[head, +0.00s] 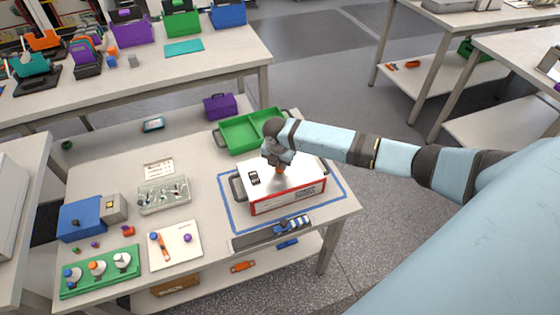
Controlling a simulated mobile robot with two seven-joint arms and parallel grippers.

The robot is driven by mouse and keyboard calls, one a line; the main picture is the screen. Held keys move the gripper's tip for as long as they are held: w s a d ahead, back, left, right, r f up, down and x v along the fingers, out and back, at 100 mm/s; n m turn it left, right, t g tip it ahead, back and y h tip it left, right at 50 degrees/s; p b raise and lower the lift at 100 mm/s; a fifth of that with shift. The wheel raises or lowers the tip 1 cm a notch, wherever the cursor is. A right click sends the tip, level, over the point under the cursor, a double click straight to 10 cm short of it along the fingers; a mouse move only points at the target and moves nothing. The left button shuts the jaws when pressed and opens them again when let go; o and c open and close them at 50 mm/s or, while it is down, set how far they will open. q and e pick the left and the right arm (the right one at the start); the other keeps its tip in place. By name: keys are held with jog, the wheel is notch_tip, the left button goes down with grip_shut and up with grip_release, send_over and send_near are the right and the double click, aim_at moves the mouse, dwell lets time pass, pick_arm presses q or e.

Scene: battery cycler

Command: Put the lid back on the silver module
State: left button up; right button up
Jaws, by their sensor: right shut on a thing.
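The silver module (262,207) is a box with a red-edged front and a dark handle at its left end. It stands inside a blue outline on the table. A pale flat lid (305,171) covers its top, with a small orange-brown knob (281,170) near the middle. My right gripper (280,165) comes in from the right and is shut on the knob. The fingers hide part of the knob and of the lid's far edge. I cannot tell whether the lid is fully seated. My left gripper is not in view.
A green tray (238,150) stands just behind the module, beside a purple case (220,107). A grey rail with blue parts (272,233) lies in front. A clear parts box (163,195), a white board (175,254) and a green holder (100,291) are to the left.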

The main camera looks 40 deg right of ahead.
jog(key=shift+f+p, duration=0.2)
jog(key=shift+p, duration=0.4)
dwell(1.5)
jog(key=o, duration=1.4)
jog(key=shift+o, duration=0.2)
